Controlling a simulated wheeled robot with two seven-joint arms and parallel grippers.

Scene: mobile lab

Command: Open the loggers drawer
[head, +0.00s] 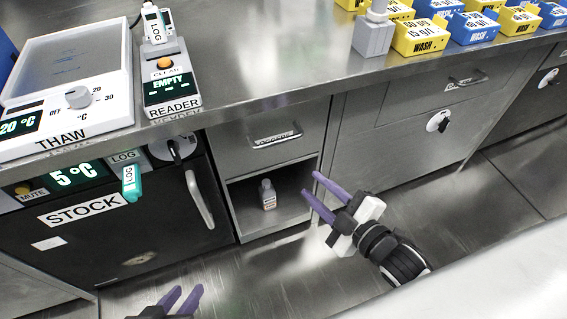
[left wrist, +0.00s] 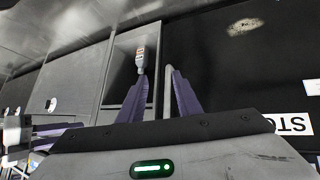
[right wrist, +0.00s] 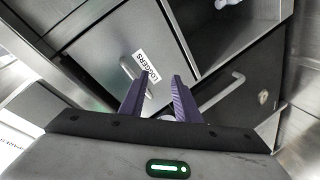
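The loggers drawer (head: 292,128) is a grey metal front with a bar handle, above an open shelf; it looks shut. My right gripper (head: 311,185) is open and empty, below and to the right of the drawer in the head view, apart from the handle. In the right wrist view its fingers (right wrist: 158,82) point towards the label. My left gripper (head: 183,292) is open and empty, low in front of the stock fridge.
The open shelf holds a small bottle (head: 268,194). The black stock fridge (head: 130,235) with its long handle (head: 199,200) is on the left. Another drawer (head: 440,95) is on the right. The counter carries the thaw unit (head: 70,75), reader (head: 170,85) and wash boxes (head: 420,40).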

